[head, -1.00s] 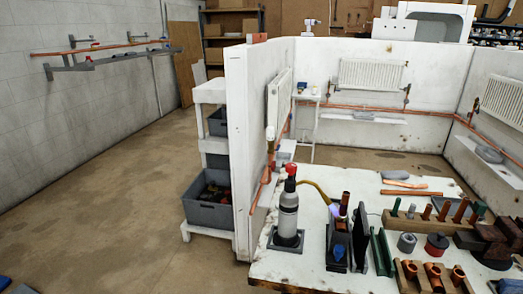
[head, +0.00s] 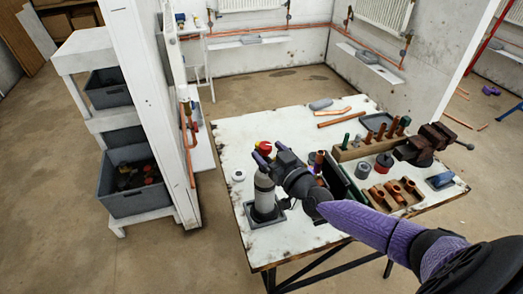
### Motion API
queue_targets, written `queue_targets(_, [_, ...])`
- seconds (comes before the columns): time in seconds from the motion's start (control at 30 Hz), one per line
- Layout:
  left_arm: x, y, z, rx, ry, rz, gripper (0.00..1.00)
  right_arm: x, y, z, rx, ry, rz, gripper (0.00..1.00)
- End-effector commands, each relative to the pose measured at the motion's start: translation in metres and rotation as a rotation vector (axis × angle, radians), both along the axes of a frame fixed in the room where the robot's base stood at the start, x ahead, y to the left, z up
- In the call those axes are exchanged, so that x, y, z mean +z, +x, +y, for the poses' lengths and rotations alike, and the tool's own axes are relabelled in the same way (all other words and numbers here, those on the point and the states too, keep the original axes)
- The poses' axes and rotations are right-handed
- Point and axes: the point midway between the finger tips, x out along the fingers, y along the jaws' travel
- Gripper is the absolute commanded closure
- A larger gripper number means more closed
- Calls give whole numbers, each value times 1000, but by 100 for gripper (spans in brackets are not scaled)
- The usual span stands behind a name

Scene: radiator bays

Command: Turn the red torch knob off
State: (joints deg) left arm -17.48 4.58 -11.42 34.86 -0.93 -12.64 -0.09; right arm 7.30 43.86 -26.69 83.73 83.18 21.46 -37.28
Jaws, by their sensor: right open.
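The torch (head: 264,196) is a grey-white cylinder standing upright in a dark square base on the white workbench (head: 228,140). Its red knob (head: 264,146) shows at the top, partly covered by my gripper. My right arm hides the torch's hose and nozzle, so no flame shows. My left gripper is out of view.
Behind my arm stand a wooden block with copper pipes (head: 360,149), a red-and-black tin (head: 384,161), a fittings rack (head: 395,191) and a dark vise (head: 426,143). A white partition (head: 150,90) and grey bins (head: 133,183) stand left. Bench space left of the torch is mostly clear.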

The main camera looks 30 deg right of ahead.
Motion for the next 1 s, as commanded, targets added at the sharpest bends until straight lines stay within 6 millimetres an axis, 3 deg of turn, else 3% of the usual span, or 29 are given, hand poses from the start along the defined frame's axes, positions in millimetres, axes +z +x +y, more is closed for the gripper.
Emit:
queue_targets(0.13, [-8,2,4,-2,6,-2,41,-2,17,0,-1,-1,0,18])
queue_targets(0.43, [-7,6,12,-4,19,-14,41,0,21,0,0,-1,1,18])
queue_targets(0.83, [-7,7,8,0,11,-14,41,0,21,0,0,-1,1,100])
queue_targets(1.0, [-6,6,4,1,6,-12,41,0,21,0,-4,0,2,100])
